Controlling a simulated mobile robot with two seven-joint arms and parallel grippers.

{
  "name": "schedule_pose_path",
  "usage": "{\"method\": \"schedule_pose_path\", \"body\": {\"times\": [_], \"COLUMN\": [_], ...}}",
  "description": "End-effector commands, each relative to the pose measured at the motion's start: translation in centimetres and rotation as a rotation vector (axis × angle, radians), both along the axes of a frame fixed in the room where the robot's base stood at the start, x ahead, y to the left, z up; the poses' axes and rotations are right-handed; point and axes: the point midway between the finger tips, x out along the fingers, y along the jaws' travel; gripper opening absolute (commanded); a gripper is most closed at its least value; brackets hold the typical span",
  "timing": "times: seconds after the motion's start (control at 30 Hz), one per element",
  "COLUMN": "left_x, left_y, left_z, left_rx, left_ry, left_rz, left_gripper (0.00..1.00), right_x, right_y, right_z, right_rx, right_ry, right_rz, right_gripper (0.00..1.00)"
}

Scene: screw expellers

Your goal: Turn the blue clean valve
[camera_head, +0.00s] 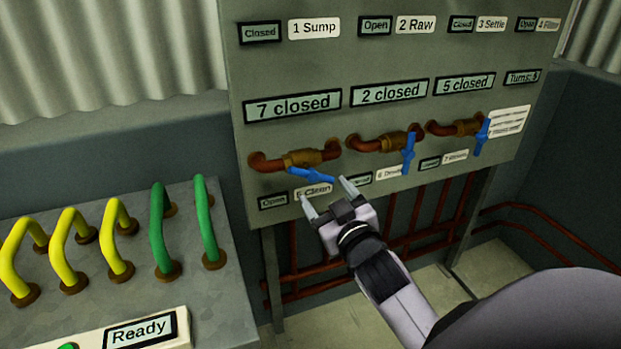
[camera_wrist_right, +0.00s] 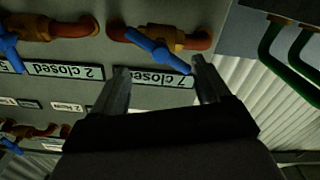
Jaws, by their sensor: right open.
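The blue clean valve handle (camera_head: 311,174) is the leftmost of three on the grey panel, above a partly covered label reading Clean (camera_head: 313,190). It lies nearly level, sloping slightly down to the right, on a brass body and copper pipe. My right gripper (camera_head: 328,194) is open, its fingertips just below the handle in the head view. In the right wrist view the blue handle (camera_wrist_right: 158,50) appears just beyond and between the open fingers (camera_wrist_right: 160,70). No grip on it shows, and whether a finger touches it I cannot tell. My left gripper is not in view.
Two other blue handles, the Drain one (camera_head: 408,153) and the rightmost one (camera_head: 481,137), hang nearly upright. A sign above the clean valve reads 7 closed (camera_head: 293,105). Yellow and green levers stand on a console (camera_head: 215,285) at left. Red pipes (camera_head: 400,235) run below the panel.

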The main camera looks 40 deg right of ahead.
Motion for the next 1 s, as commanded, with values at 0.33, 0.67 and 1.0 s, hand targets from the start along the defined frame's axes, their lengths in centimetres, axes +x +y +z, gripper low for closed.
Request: {"method": "schedule_pose_path", "body": {"times": [0.33, 0.67, 1.0], "left_x": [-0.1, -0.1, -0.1], "left_y": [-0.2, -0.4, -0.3], "left_z": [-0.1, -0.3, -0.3], "left_rx": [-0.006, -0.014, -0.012], "left_ry": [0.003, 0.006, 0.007], "left_rz": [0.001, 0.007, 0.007], "left_gripper": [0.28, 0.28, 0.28], "right_x": [3.7, 6.6, 6.8], "right_y": [-0.9, -1.6, -1.6], "right_z": [0.1, 0.0, 0.0], "right_rx": [-0.003, -0.002, -0.001], "right_ry": [-0.001, 0.000, 0.000], "right_rz": [0.001, 0.000, 0.000], "right_gripper": [0.76, 0.76, 0.73]}}
